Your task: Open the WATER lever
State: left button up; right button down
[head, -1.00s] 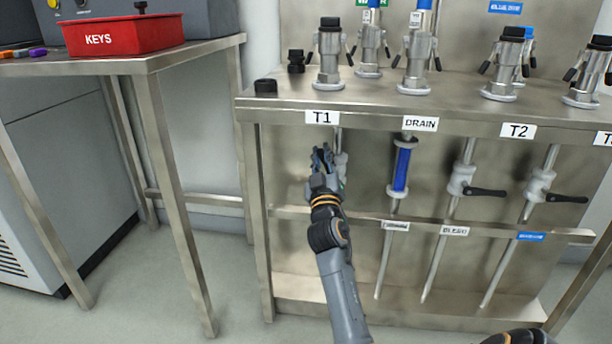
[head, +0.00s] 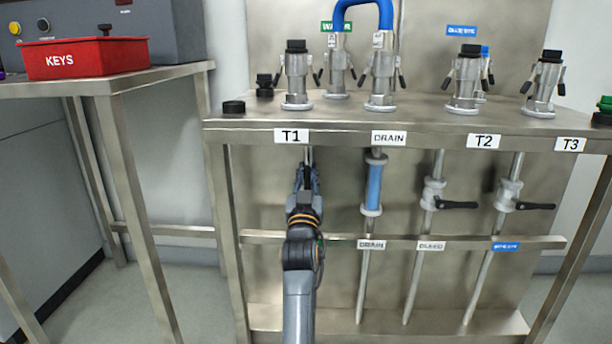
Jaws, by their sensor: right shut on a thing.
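The leftmost pipe (head: 309,155) comes down under the T1 label (head: 292,136) on the steel bench (head: 350,127). My right gripper (head: 306,176) is at this pipe, shut on the WATER lever. The gripper and arm hide the lever, its valve and most of the pipe below, so the lever's angle cannot be seen. A green WATER label (head: 327,27) shows on the back panel above, partly covered by a fitting. My left gripper is not in view.
To the right, a blue-sleeved pipe (head: 373,187) and two valves with black levers (head: 458,205) (head: 534,206) hang under the bench. Couplings and a blue hose (head: 362,3) stand on top. A side table (head: 140,83) with a red KEYS box (head: 88,58) is at left.

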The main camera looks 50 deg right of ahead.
jog(key=shift+f, duration=0.1)
jog(key=c, duration=1.3)
grip_release()
